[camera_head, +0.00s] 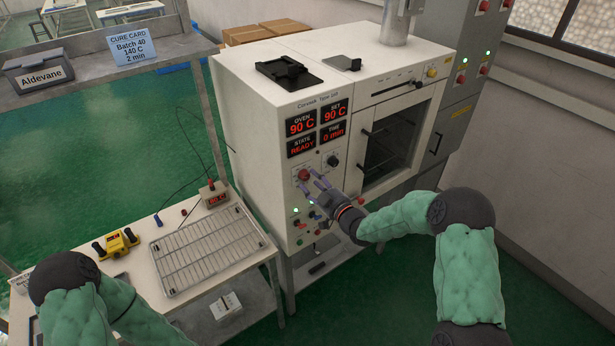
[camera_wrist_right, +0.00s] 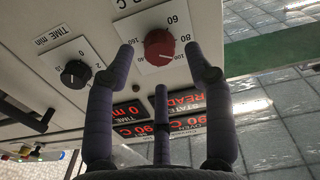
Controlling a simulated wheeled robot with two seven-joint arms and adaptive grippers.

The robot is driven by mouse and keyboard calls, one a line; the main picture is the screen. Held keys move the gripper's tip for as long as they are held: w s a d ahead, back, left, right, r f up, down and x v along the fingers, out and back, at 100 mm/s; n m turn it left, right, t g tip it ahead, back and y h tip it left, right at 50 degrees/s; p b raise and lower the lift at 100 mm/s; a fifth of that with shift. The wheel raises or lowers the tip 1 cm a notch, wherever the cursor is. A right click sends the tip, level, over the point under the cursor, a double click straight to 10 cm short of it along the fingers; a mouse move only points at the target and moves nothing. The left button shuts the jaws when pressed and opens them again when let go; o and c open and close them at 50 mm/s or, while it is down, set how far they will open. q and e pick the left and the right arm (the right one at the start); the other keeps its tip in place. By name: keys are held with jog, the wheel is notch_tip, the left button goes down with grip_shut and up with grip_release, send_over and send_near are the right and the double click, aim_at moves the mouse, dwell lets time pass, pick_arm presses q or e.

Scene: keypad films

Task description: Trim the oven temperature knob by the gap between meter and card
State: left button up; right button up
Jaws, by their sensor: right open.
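The oven (camera_head: 265,110) shows OVEN 90 C, SET 90 C, STATE READY and TIME 0 min on its red displays (camera_head: 318,127). The cure card (camera_head: 132,41) reads Batch 40, 140 C, 2 min. A small meter box (camera_head: 213,193) with a red display, too small to read, stands on the bench. The red temperature knob (camera_wrist_right: 159,48) has a white pointer and a numbered dial; it also shows in the head view (camera_head: 303,174). My right gripper (camera_head: 312,178) is open, its fingertips either side of the red knob in the wrist view (camera_wrist_right: 161,55); contact is unclear. My left gripper is out of view.
The black time knob (camera_wrist_right: 75,73) sits beside the red knob. Small buttons and lamps lie below. A wire rack (camera_head: 205,250) and a yellow tool (camera_head: 117,243) are on the bench. The glass oven door (camera_head: 395,140) is closed, with a handle at right. Green floor is open at left.

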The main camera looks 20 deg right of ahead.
aim_at(307, 177)
jog(key=shift+x, duration=1.5)
jog(key=shift+a, duration=0.1)
grip_shut()
